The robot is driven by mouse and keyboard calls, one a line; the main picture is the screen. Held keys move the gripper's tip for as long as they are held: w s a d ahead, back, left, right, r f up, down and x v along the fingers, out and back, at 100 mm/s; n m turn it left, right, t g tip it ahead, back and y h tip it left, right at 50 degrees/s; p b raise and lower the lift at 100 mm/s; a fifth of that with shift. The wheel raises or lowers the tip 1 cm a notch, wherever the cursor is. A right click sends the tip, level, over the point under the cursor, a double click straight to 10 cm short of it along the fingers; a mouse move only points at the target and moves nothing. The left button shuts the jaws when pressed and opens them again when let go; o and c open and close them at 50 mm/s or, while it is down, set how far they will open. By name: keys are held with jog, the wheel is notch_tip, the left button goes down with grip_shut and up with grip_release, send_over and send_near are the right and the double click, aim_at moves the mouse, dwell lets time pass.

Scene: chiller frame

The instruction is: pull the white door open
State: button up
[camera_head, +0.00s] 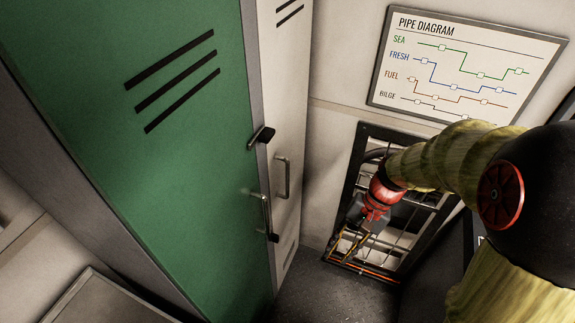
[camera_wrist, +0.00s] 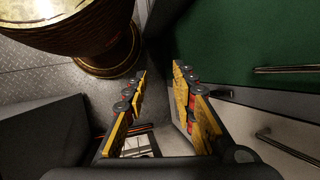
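The white door (camera_head: 284,75) is a tall, narrow pale panel in the head view, just right of the green door (camera_head: 160,120). It looks shut. Its upright bar handle (camera_head: 283,177) sits near its left edge. In the wrist view, a bar handle (camera_wrist: 289,149) at the lower right looks like the white door's. My gripper (camera_head: 345,250) is right of the white door, in front of the pipe opening, and clear of the handle. In the wrist view, its yellow fingers (camera_wrist: 160,72) are spread with nothing between them.
The green door has its own bar handle (camera_head: 265,212). Black latches (camera_head: 261,137) stick out along the edge beside it. A framed pipe diagram (camera_head: 467,65) hangs on the back wall above the barred opening (camera_head: 352,180). Grey floor (camera_head: 325,295) shows between the lockers and this opening.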

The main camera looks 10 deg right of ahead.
jog(key=w+a+f+m+t+y+p, duration=0.1)
jog(key=w+a+m+t+y+p, duration=0.15)
jog(key=w+m+y, duration=0.4)
jog(key=w+a+m+t+y+p, duration=0.1)
jog(key=w+m+t+y+p, duration=0.3)
jog(key=w+m, duration=0.45)
jog(key=w+d+r+t+y, duration=0.1)
jog(key=w+r+t, duration=0.1)
jog(key=w+r, duration=0.4)
jog(key=x, duration=0.7)
jog(key=shift+w+a+f+b, duration=0.1)
jog(key=shift+w+a+b, duration=0.15)
jog(key=shift+w+b, duration=0.05)
grip_shut()
